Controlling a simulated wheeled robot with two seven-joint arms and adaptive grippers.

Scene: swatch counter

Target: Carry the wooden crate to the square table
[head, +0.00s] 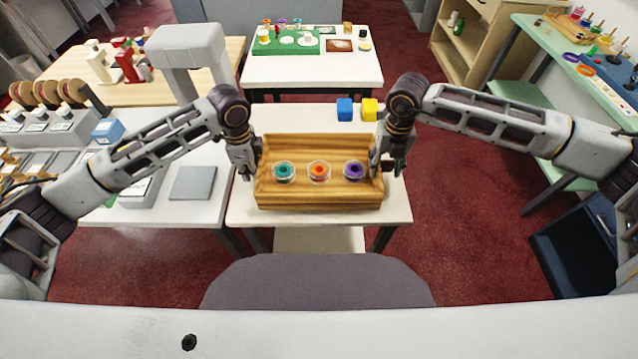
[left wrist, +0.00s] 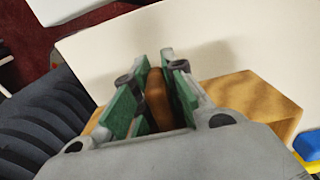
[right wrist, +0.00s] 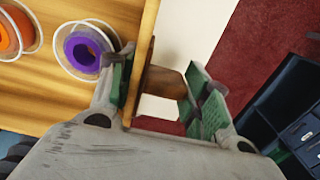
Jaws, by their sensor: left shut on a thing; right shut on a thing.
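The wooden crate (head: 320,199) is level over the near white table (head: 397,209); I cannot tell whether it rests on the top or hangs just above. Three clear dishes stand in it, holding a teal ring (head: 283,171), an orange ring (head: 319,170) and a purple ring (head: 354,169). My left gripper (head: 247,170) is shut on the crate's left end; its fingers close around a wooden piece in the left wrist view (left wrist: 155,95). My right gripper (head: 386,165) is shut on the right end, also seen in the right wrist view (right wrist: 163,88).
A blue block (head: 345,109) and a yellow block (head: 370,109) sit behind the crate. Another white table (head: 350,75) with a green tray (head: 286,45) stands farther back. Side tables flank both arms; a dark blue open bin (head: 575,250) is at right. Red floor shows between them.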

